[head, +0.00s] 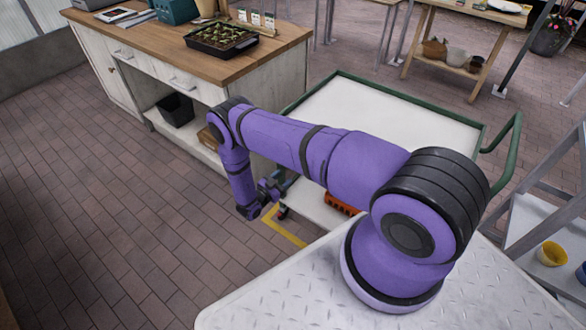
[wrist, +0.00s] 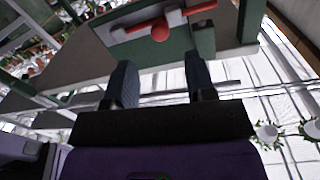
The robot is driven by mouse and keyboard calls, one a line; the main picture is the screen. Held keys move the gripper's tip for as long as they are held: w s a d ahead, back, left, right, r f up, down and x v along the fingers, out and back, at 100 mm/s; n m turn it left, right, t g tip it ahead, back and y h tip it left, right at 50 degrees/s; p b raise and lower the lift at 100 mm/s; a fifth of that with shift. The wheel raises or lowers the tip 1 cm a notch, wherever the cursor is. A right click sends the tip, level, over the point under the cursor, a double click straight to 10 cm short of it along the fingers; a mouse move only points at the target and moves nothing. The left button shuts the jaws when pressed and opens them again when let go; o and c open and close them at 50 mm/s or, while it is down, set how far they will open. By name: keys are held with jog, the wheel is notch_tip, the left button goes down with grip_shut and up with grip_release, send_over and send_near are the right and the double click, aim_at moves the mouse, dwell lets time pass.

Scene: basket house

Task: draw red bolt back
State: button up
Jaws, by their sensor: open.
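The red bolt (wrist: 143,25) shows at the top of the wrist view. It is a thin red rod with a round red knob (wrist: 160,33), running through grey brackets on a dark green and grey frame. My gripper (wrist: 160,70) is open and empty. Its two dark fingers point toward the bolt, with the knob lying between their lines and beyond the tips, apart from them. In the head view my gripper (head: 268,192) is low beside the green-framed cart (head: 385,105), left of its near corner. I cannot make out the bolt there.
A wooden-topped bench (head: 210,65) with a seedling tray (head: 221,38) stands at the back left. An orange-red object (head: 341,204) lies on the cart's lower shelf. Grey shelving (head: 545,215) stands at the right. The brick floor (head: 130,220) at the left is clear.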

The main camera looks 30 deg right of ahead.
jog(key=x, duration=0.7)
jog(key=shift+d, duration=0.2)
jog(key=shift+w, duration=0.1)
